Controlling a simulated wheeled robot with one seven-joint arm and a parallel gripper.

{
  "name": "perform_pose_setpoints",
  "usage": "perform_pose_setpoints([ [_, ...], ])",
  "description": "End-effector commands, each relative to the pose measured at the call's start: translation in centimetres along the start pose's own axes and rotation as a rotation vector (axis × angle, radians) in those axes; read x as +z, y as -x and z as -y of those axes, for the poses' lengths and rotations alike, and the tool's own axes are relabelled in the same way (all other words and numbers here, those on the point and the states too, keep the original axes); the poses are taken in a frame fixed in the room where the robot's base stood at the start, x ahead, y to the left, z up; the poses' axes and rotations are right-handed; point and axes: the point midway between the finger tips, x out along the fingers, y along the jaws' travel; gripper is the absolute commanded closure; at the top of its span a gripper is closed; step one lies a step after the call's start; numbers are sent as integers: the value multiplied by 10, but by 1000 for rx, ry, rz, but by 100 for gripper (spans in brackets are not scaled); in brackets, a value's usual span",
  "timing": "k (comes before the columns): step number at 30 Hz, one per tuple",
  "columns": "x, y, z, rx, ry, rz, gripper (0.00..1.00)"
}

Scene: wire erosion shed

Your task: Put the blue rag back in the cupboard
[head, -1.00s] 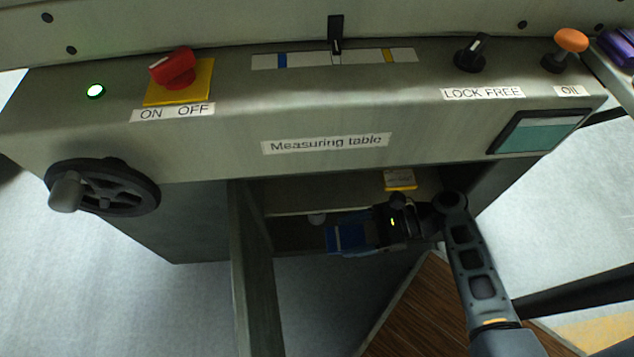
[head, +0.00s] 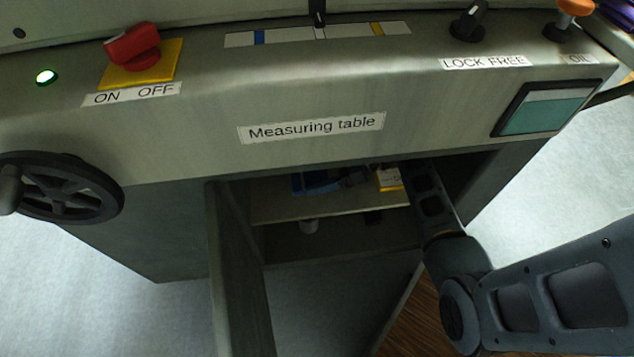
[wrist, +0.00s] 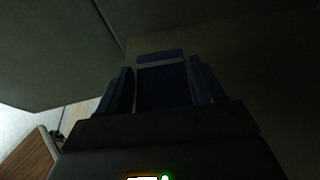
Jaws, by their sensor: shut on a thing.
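The blue rag (head: 308,183) is inside the open cupboard, above its upper shelf (head: 330,209), below the "Measuring table" panel. My gripper (head: 335,185) is shut on the rag and reaches in from the right, mostly in shadow. In the wrist view the blue rag (wrist: 162,82), with a pale stripe, shows between the two fingers of my gripper (wrist: 163,95). Whether the rag touches the shelf I cannot tell. The cupboard door (head: 236,270) stands open at the left.
A yellow and white box (head: 388,179) stands on the upper shelf, right of the rag, close to my arm. A black handwheel (head: 65,190) sticks out at the left.

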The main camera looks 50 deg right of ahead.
Motion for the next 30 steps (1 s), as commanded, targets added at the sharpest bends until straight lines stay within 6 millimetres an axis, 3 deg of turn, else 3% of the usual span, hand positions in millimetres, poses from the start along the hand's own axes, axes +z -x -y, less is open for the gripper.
perform_pose_setpoints([
  [6, -27, -11, 0, 0, 0, 0, 62],
  [15, -26, -11, 0, 0, 0, 0, 62],
  [16, -27, -11, 0, 0, 0, 0, 32],
  [24, -27, -11, 0, 0, 0, 0, 7],
  [30, -26, -11, 0, 0, 0, 0, 7],
])
